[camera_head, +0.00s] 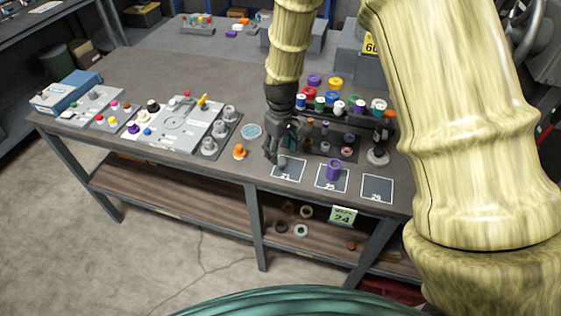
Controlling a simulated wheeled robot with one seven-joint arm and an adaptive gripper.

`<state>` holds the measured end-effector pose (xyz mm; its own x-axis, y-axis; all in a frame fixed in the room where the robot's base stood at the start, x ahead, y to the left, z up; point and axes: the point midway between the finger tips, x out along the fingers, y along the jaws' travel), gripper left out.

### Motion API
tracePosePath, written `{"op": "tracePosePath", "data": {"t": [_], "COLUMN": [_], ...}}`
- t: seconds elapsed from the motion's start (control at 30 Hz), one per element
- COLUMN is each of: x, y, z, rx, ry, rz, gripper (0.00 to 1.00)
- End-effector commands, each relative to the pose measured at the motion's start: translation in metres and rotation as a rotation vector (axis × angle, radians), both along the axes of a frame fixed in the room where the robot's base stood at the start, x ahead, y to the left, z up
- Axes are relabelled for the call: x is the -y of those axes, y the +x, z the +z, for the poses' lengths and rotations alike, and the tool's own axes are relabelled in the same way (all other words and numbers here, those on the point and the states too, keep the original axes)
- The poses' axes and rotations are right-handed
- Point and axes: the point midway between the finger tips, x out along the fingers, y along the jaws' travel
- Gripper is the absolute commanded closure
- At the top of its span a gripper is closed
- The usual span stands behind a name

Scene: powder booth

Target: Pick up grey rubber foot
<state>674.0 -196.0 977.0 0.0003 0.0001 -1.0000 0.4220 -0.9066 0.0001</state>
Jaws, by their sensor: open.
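My gripper (276,157) points down over the table's front part, at the left edge of the dark square marked 21 (289,170). It is open. A small grey piece (283,162) shows right at its fingertips on that square; it may be the grey rubber foot, but it is too small and too covered to be sure. I cannot tell whether the fingers touch it. Several larger grey round pieces (209,146) stand in a row on a dark plate to the left of my gripper.
An orange piece (239,151) and a pale blue round dish (251,130) lie left of my gripper. A purple cylinder (334,169) stands on square 25. The square marked 29 (377,188) is empty. Racks of coloured spools (339,107) stand close behind on the right.

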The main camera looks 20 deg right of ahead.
Motion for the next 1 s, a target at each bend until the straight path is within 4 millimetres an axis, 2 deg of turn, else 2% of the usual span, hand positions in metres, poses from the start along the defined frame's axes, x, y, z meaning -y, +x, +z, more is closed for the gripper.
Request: {"op": "tracePosePath", "data": {"t": [0.5,0.83,0.87,1.0], "x": [-0.001,-0.001,-0.001,-0.001], "y": [-0.005,-0.005,-0.005,-0.005], "z": [-0.042,-0.046,-0.046,-0.046], "rx": [-0.002,0.0,0.0,0.0], "ry": [-0.001,0.0,0.0,0.0], "rz": [0.0,0.0,0.0,0.0], "gripper": [0.4,0.4,0.44,0.69]}}
